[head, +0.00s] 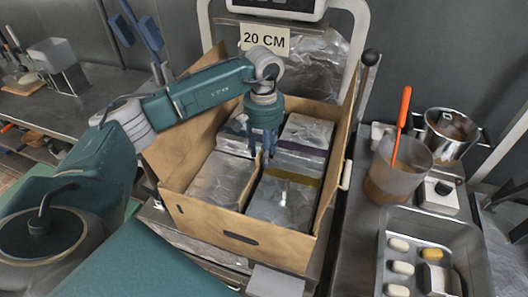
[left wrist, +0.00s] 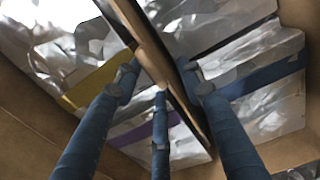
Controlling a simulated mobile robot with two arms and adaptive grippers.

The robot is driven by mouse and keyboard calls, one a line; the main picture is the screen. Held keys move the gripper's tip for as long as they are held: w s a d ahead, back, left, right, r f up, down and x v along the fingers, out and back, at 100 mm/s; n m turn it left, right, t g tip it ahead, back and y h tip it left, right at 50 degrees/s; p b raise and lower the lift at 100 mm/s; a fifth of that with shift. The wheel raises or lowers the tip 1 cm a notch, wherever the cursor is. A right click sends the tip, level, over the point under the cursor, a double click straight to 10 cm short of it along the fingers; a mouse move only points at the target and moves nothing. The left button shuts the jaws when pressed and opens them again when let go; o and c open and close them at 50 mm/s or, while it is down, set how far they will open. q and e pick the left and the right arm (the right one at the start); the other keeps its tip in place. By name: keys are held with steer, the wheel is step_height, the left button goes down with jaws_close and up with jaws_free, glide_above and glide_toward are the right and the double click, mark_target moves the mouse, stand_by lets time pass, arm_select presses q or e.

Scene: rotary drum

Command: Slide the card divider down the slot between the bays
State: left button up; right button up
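The open cardboard box (head: 205,212) holds several foil-wrapped packs in bays, among them a front-left pack (head: 222,178) and a front-right pack with a yellow band (head: 283,203). The thin brown card divider (head: 249,190) stands between the left and right packs; its lower part is hidden. It also shows in the left wrist view (left wrist: 152,52), running diagonally between my fingers. My left gripper (head: 264,150) points down into the box, its fingers (left wrist: 160,78) closed on both sides of the divider's top edge. My right gripper is not in view.
A "20 CM" sign (head: 265,39) stands behind the box. At right are a jug (head: 398,170) with an orange-handled tool, a steel pot (head: 449,133) and a metal tray (head: 425,222) holding soap-like pieces. The box walls stand close around my gripper.

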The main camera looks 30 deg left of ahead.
arm_select(q)
step_height(320, 180, up, 12)
stand_by(0.4)
steer(key=shift+w, duration=0.1)
step_height(320, 180, up, 8)
steer(key=p, duration=0.6)
steer(key=shift+f, duration=0.15)
stand_by(0.4)
